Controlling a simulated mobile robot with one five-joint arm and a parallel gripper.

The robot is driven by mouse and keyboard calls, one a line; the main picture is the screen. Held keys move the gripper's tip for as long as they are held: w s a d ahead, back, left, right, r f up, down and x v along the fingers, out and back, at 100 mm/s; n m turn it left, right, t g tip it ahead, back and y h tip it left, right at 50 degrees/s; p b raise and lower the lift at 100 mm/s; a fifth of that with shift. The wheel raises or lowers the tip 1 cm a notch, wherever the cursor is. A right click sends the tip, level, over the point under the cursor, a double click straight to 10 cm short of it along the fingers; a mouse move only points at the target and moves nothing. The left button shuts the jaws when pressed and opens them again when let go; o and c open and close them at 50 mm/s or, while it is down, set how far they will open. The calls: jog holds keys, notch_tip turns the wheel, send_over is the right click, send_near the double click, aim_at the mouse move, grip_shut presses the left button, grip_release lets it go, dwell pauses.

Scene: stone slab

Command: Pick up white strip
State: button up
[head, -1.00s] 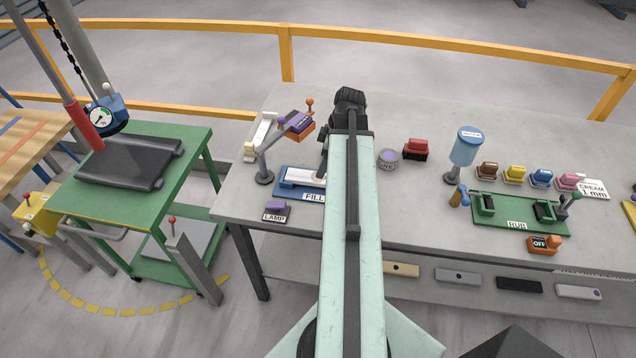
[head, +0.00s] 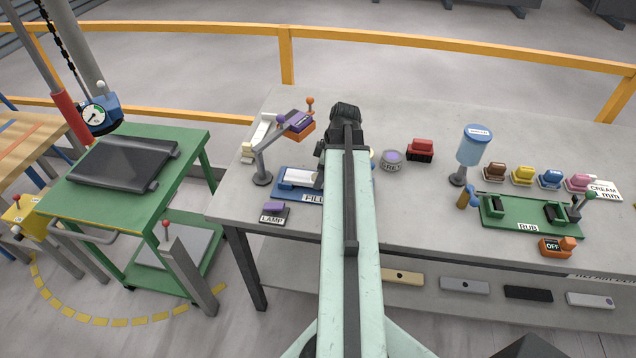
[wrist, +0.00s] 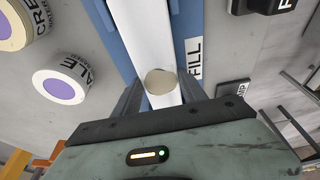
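A white strip (wrist: 162,42) lies lengthwise on the blue FILL tray (wrist: 118,32). A round beige patch (wrist: 160,81) shows on the strip. In the head view the strip (head: 300,178) and the tray (head: 282,194) are partly hidden by my arm. In the wrist view my gripper (wrist: 160,88) is open, with one dark finger on each side of the strip near the patch. I cannot tell whether the fingers touch it. My arm hides most of the gripper in the head view.
Tins (wrist: 62,88) stand on one side of the tray. A red stamp-like block (head: 420,150) and a green RUB fixture (head: 530,215) are further right. Several strips, including a pale one (head: 590,300), lie on the lower shelf.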

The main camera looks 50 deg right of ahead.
grip_shut()
jog(key=shift+r, duration=0.1)
notch_tip(320, 180, up, 10)
jog(key=p, duration=1)
